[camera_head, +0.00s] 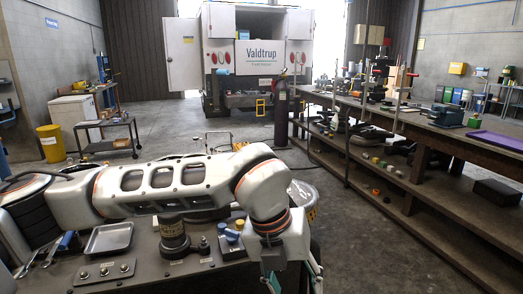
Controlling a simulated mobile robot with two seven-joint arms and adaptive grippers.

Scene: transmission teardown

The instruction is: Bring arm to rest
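My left arm (165,185) comes in from the left edge, a white and grey arm with orange rings. It reaches across above the near workbench (150,275), then bends downward at the right. My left gripper (290,278) is at the bottom edge, right of the parts on the bench. It is mostly cut off and hidden by the wrist, so its fingers do not show clearly. I cannot tell whether it is open or holds anything. My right arm and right gripper are not in view.
On the near bench are a metal tray (109,238), a dark cylindrical part (174,236), blue and yellow pieces (231,235) and several bolts (103,271). A long cluttered bench (440,145) runs along the right. Open floor (345,232) lies between them.

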